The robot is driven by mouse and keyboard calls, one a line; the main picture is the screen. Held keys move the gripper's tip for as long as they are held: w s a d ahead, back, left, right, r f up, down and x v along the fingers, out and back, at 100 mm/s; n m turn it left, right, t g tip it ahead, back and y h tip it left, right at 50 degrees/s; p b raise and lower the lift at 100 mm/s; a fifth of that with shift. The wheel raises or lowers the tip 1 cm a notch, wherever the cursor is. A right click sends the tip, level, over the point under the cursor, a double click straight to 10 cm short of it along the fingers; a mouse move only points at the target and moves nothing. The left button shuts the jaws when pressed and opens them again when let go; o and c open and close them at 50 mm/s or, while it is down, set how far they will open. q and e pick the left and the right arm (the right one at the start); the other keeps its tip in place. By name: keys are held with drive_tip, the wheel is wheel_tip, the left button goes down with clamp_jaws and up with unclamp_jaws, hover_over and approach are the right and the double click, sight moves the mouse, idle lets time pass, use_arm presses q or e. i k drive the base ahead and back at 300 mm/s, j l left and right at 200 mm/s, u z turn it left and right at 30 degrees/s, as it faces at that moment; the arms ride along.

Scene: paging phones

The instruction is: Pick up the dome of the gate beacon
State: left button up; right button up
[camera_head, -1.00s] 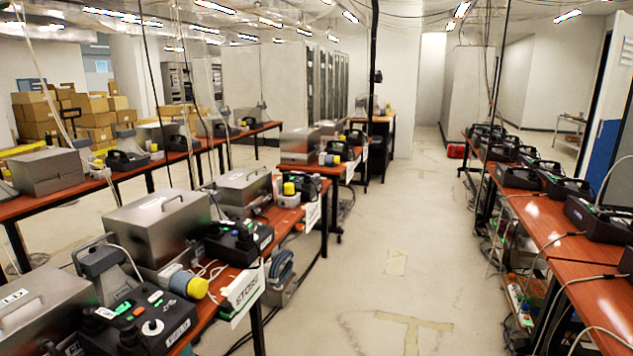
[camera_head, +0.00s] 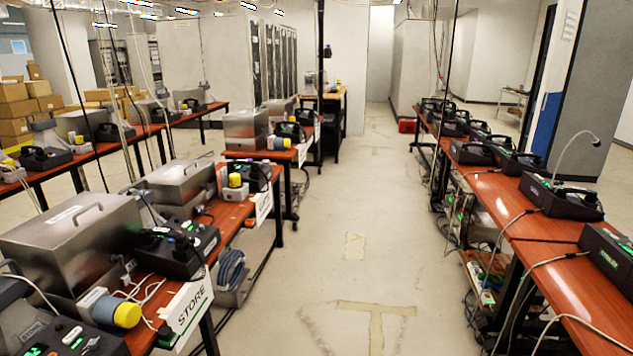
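No label in view reads gate, so I cannot tell which unit is the gate beacon. Several yellow-capped units stand along the left tables. The nearest yellow cap (camera_head: 127,314) is on a grey cylinder lying on its side, behind a white STORE sign (camera_head: 188,309) at the table's front edge. Farther back, an upright yellow dome (camera_head: 235,180) sits on a pale base near a second sign (camera_head: 264,207), whose text is too small to read. Smaller yellow caps show on tables behind. Neither of my grippers is in view.
A wide aisle (camera_head: 345,215) runs between the tables, with tape marks on its floor. Steel boxes (camera_head: 75,235) and black consoles (camera_head: 175,250) crowd the left table. Black phone consoles (camera_head: 560,195) line the right table (camera_head: 500,190). Loose cables hang below both tables.

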sight(235, 178)
drive_tip(key=i+u, duration=0.15)
drive_tip(key=i, duration=0.4)
drive_tip(key=i+u, duration=0.15)
drive_tip(key=i, duration=0.45)
drive_tip(key=i+u, duration=0.1)
drive_tip(key=i, duration=0.45)
drive_tip(key=i+l+u, duration=0.15)
drive_tip(key=i, duration=0.4)
drive_tip(key=i+l+u, duration=0.15)
drive_tip(key=i, duration=0.4)
drive_tip(key=i+l+u, duration=0.15)
drive_tip(key=i, duration=0.4)
drive_tip(key=i+l+u, duration=0.15)
drive_tip(key=u, duration=0.3)
drive_tip(key=l+u, duration=0.25)
drive_tip(key=u, duration=0.2)
drive_tip(key=i+l+u, duration=0.15)
drive_tip(key=l, duration=0.2)
drive_tip(key=i+l+u, duration=0.15)
drive_tip(key=l, duration=0.15)
drive_tip(key=l+u, duration=0.2)
drive_tip(key=l, duration=0.15)
